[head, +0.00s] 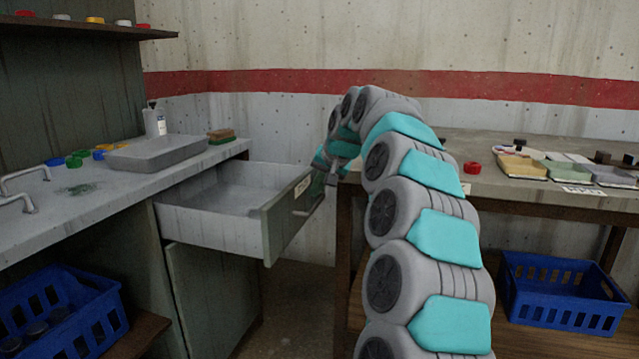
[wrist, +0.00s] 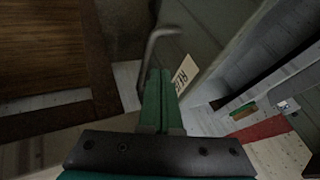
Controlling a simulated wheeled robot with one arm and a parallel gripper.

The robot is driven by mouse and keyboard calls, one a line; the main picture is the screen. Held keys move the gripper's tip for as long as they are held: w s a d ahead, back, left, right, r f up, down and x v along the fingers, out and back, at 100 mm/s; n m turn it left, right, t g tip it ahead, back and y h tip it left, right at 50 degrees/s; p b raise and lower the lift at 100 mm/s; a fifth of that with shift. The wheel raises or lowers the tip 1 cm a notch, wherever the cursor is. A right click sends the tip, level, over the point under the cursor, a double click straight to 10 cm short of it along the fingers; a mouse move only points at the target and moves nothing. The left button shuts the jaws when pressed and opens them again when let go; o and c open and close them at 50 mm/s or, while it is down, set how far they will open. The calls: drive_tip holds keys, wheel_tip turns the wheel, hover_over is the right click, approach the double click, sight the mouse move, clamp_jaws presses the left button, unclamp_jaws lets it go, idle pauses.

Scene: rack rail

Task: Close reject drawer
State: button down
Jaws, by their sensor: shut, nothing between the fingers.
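The reject drawer (head: 225,197) stands pulled out from the left counter, empty inside. Its green-grey front panel (head: 285,222) carries a pale label (head: 302,187) and a metal bar handle. In the wrist view the drawer front (wrist: 215,25), the handle (wrist: 151,50) and the lettered label (wrist: 183,75) are close to my fingers. My gripper (head: 331,175) is at the outer side of the drawer front, near the handle and label. In the wrist view my gripper (wrist: 158,75) is shut and empty beside the handle; I cannot tell whether it touches. My arm hides part of the gripper.
A grey tray (head: 157,152) and a bottle (head: 154,119) stand on the left counter. A wooden table (head: 500,197) with small trays stands right of the drawer. Blue crates (head: 562,291) sit low on both sides. A narrow floor gap separates counter and table.

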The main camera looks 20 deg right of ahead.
drive_tip(key=x, duration=0.5)
drive_tip(key=shift+w+f, duration=0.2)
drive_tip(key=shift+f, duration=0.15)
drive_tip(key=shift+a, duration=0.15)
